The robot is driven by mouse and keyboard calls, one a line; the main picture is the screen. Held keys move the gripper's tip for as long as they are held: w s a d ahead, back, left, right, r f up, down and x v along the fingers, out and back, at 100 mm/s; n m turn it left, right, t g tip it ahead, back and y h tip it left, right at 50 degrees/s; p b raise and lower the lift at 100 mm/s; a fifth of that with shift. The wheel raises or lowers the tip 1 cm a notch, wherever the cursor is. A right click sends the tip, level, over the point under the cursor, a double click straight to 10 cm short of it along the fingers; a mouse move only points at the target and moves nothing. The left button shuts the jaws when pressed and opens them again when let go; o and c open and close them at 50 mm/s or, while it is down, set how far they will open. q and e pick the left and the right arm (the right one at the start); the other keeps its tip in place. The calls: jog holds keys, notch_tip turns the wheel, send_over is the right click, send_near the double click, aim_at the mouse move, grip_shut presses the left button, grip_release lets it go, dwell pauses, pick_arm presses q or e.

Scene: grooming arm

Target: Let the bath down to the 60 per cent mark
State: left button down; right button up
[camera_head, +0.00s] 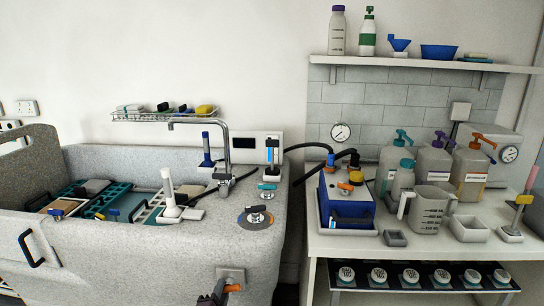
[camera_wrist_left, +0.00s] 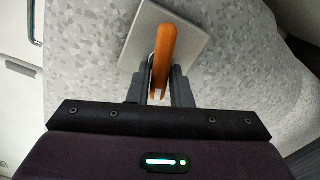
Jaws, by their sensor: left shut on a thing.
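The bath (camera_head: 140,240) is a grey speckled tub filling the left of the head view. A square plate (camera_head: 236,273) with an orange lever (camera_head: 232,288) is on its front wall, low at the right. My left gripper (camera_head: 213,298) is at that lever, at the bottom edge of the view. In the left wrist view, the gripper (camera_wrist_left: 160,88) is shut on the orange lever (camera_wrist_left: 163,50), which stands out from the grey plate (camera_wrist_left: 192,40). I cannot make out a water level or a 60 per cent mark. My right gripper is not in view.
Teal trays (camera_head: 108,200) lie within the bath. A counter (camera_head: 340,245) with a blue unit (camera_head: 347,205) and several bottles stands to the right, beyond a narrow gap.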

pick_arm(q)
jog(key=shift+d+f+n, duration=0.1)
jog(key=shift+f+n, duration=0.05)
jog(key=shift+n, duration=0.55)
jog(key=shift+d, duration=0.1)
jog(key=shift+r+m, duration=0.25)
jog(key=shift+m, duration=0.05)
jog(key=shift+a+r+m+p, duration=0.2)
jog(key=shift+m+p, duration=0.35)
jog(key=shift+m, duration=0.55)
jog(key=shift+d, duration=0.1)
